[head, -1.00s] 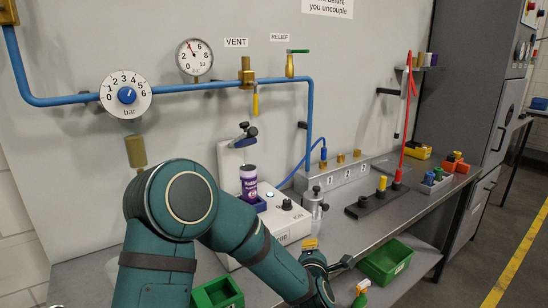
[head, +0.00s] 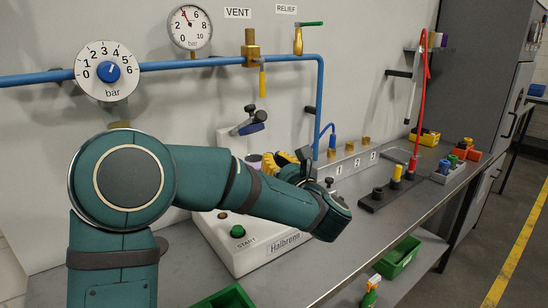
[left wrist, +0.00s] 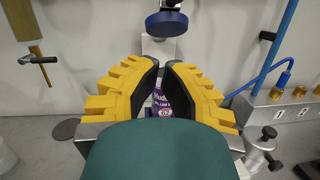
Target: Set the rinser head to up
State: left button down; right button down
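The rinser head is likely the dark blue disk (head: 251,128) on a pale post of the white machine (head: 262,247). It also shows at the top of the left wrist view (left wrist: 167,23). A purple can (left wrist: 162,101) stands below it; in the head view my arm hides most of the can. My left gripper (head: 272,160) has yellow fingers with dark pads. In the left wrist view its fingers (left wrist: 162,64) are apart, with the can seen through the gap and the disk above and beyond the tips. Contact with the can cannot be told. My right gripper is not in view.
A blue pipe (head: 200,63) with dial, gauge and valves runs along the wall. Brass fittings (head: 366,142) and a black holder (head: 376,196) stand to the right on the bench. A green crate (head: 403,257) and a green bottle (head: 370,292) are below its front edge.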

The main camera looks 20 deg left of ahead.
aim_at(254, 126)
pick_arm(q)
jog(key=x, duration=0.3)
jog(key=r+x, duration=0.1)
jog(key=x, duration=0.5)
jog(key=shift+d+r+p, duration=0.15)
jog(key=shift+r+p, duration=0.1)
jog(key=shift+p, duration=0.15)
jog(key=shift+w+a+r, duration=0.15)
jog(key=shift+r, duration=0.2)
jog(key=shift+w+a+r, duration=0.15)
jog(key=shift+r, duration=0.15)
